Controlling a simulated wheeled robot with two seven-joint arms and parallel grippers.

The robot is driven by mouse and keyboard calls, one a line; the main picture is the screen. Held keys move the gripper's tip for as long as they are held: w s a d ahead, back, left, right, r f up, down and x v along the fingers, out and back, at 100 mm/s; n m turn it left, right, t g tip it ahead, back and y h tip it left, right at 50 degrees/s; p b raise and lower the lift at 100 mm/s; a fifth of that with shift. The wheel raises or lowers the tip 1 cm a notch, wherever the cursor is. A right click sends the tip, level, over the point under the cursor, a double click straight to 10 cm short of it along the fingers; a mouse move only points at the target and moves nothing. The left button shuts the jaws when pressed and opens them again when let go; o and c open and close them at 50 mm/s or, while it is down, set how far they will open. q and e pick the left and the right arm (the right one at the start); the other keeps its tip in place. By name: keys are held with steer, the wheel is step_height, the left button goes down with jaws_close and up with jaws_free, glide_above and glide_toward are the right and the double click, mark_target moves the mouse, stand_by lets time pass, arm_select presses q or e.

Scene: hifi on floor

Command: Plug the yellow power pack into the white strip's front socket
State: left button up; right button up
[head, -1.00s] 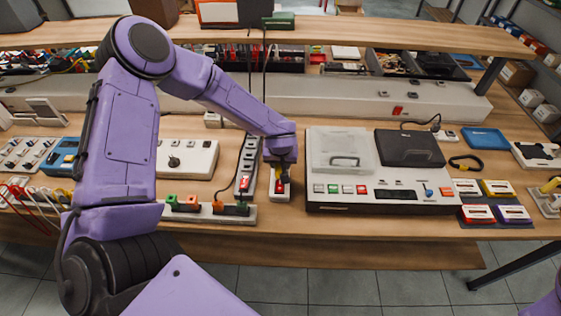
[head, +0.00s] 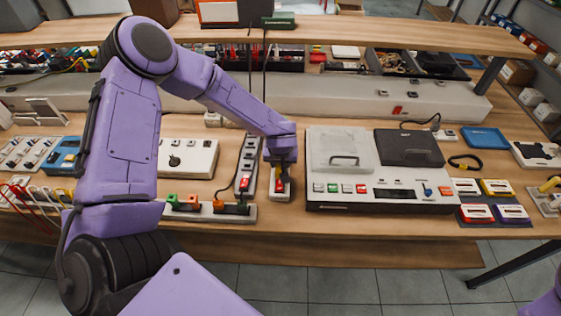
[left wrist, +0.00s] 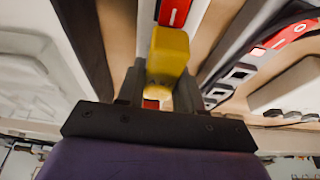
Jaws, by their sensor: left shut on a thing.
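The yellow power pack (left wrist: 168,52) is between the two fingers of my left gripper (left wrist: 160,90) in the left wrist view. The gripper is shut on it. In the head view my left gripper (head: 281,160) points down over the narrow white strip (head: 280,195), which lies lengthwise away from me. The strip's red switch (left wrist: 174,12) shows just beyond the pack in the left wrist view. A small red patch shows below the pack between the fingers. The pack's underside and the socket under it are hidden, so I cannot tell whether it is seated. My right gripper is out of view.
Another strip with a red switch (head: 245,184) lies close on the left. A white strip with coloured plugs (head: 212,214) lies in front of it. A large white device (head: 380,205) with lids stands close on the right. The wooden front edge is near.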

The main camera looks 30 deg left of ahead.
arm_select(q)
steer(key=shift+p, duration=0.4)
stand_by(0.7)
steer(key=o, duration=1.1)
steer(key=v, duration=1)
steer(key=shift+s+d+r, duration=0.1)
steer(key=shift+r, duration=0.1)
step_height(320, 180, up, 6)
steer(key=p, duration=0.5)
steer(key=shift+f, duration=0.1)
